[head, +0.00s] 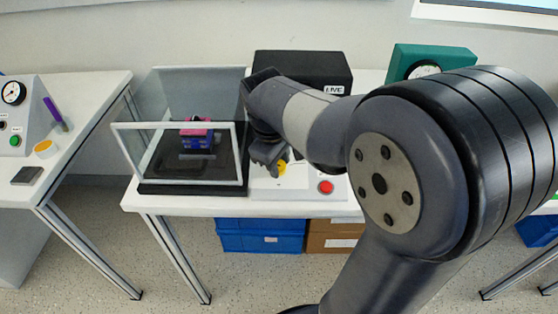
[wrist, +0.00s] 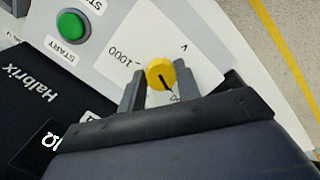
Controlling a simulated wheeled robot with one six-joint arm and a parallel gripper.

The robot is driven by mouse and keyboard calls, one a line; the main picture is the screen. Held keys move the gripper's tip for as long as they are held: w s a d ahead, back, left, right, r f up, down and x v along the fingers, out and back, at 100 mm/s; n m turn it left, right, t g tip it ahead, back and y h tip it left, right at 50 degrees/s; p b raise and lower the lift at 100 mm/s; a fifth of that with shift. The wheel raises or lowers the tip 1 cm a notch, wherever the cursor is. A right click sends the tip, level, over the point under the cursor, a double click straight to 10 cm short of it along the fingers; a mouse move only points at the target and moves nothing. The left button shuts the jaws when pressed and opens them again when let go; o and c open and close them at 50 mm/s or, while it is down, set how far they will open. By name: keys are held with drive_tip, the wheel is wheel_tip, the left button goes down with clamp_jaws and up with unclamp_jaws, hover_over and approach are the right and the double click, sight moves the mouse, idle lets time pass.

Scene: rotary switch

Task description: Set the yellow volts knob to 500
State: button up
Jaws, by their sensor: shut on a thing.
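The yellow volts knob (head: 282,168) sits on a white panel on the middle bench in the head view. My gripper (head: 270,162) reaches down to it from behind, and hides part of the panel. In the wrist view the yellow knob (wrist: 161,74) is between the two grey fingers of my gripper (wrist: 160,80), which are shut on its sides. A dark pointer line on the knob slants toward the lower right of that picture. The mark "1000" is left of the knob and a "V" is at its upper right. Another number below is mostly hidden by the gripper.
A green START button (wrist: 73,25) is near the knob. A red button (head: 326,187) is to its right. A clear-walled enclosure (head: 190,182) stands close on the left. A black box (head: 300,68) and a green gauge box (head: 455,58) stand behind.

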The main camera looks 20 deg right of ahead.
drive_tip(key=m+p, duration=0.1)
drive_tip(key=m, duration=0.2)
drive_tip(key=shift+r+p, duration=0.15)
drive_tip(key=shift+p, duration=0.2)
drive_tip(key=m+y+p, duration=0.1)
drive_tip(key=m, duration=0.2)
drive_tip(key=shift+m, duration=0.4)
drive_tip(key=m+y+p, duration=0.1)
drive_tip(key=m, duration=0.5)
drive_tip(key=shift+m+t, duration=0.3)
drive_tip(key=o, duration=0.7)
